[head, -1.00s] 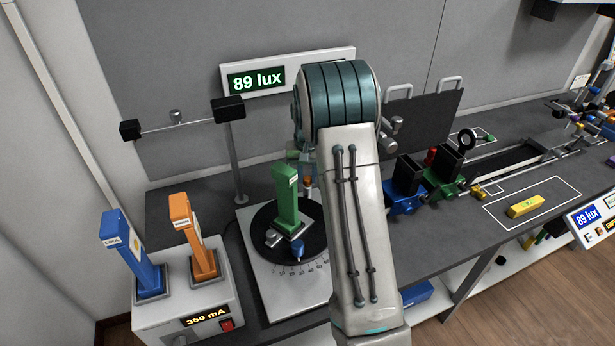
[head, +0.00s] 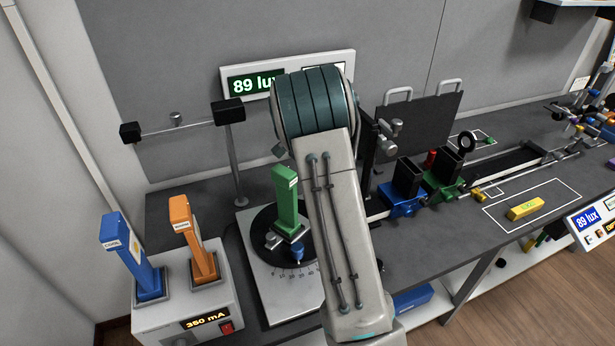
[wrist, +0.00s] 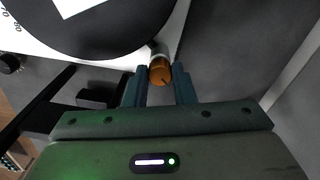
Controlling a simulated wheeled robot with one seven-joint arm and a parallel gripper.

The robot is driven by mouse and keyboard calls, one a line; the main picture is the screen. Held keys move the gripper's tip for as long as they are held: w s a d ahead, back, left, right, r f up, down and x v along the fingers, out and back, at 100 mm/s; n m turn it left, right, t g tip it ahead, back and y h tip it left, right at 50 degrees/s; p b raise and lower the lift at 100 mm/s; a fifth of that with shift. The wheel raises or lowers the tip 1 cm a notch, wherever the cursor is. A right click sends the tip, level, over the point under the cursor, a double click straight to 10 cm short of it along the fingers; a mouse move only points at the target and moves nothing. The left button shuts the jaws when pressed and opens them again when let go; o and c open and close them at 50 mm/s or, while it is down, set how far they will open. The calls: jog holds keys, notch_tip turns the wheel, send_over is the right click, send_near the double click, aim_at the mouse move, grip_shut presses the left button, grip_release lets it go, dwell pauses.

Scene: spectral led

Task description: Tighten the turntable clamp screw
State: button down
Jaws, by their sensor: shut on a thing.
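The turntable is a black disc (head: 262,228) on a white base plate (head: 272,284) with a degree scale. It also fills the top left of the wrist view (wrist: 95,22). The clamp screw (wrist: 159,70) has an orange-brown knob with a dark mark on its face and sits at the turntable's edge. My gripper (wrist: 160,88) is shut on this knob, one finger on each side. In the head view my arm hides the gripper and the screw. A green LED post (head: 286,197) stands upright on the disc, with a small blue knob (head: 297,251) at its foot.
Left of the turntable, a blue post (head: 130,255) and an orange post (head: 194,238) stand on a white supply box (head: 187,310) reading 350 mA. Behind, a display (head: 257,81) reads 89 lux. Right are a rail with holders (head: 405,190) and a yellow block (head: 525,208).

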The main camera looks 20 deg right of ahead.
jog(key=shift+m, duration=1.1)
jog(key=c, duration=1.2)
grip_release()
jog(key=shift+r, duration=0.1)
notch_tip(320, 180, up, 14)
jog(key=shift+b, duration=0.3)
